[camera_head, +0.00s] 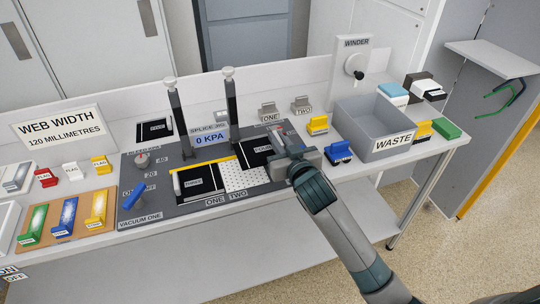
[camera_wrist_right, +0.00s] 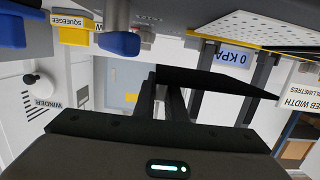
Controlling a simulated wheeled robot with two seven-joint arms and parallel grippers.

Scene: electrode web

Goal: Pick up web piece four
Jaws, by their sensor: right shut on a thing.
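Web piece four (camera_head: 258,152), a flat black sheet with a white label, shows in the head view at the right end of the splice jig, beside the white perforated plate (camera_head: 236,177). My right gripper (camera_head: 285,148) is at its right edge and shut on it. In the right wrist view, which is upside down, the black sheet (camera_wrist_right: 220,80) sticks out from between my dark fingers (camera_wrist_right: 168,95). There it shows apart from the perforated plate (camera_wrist_right: 255,30). Another labelled black piece (camera_head: 198,181) lies left of the plate. My left gripper is not in view.
Two dark posts (camera_head: 232,112) stand behind the jig. The grey waste bin (camera_head: 372,125), a blue block (camera_head: 339,152) and a yellow squeegee (camera_head: 317,125) stand right of my gripper. The winder (camera_head: 354,65) is at the back. Coloured tape pieces (camera_head: 66,217) lie at the left.

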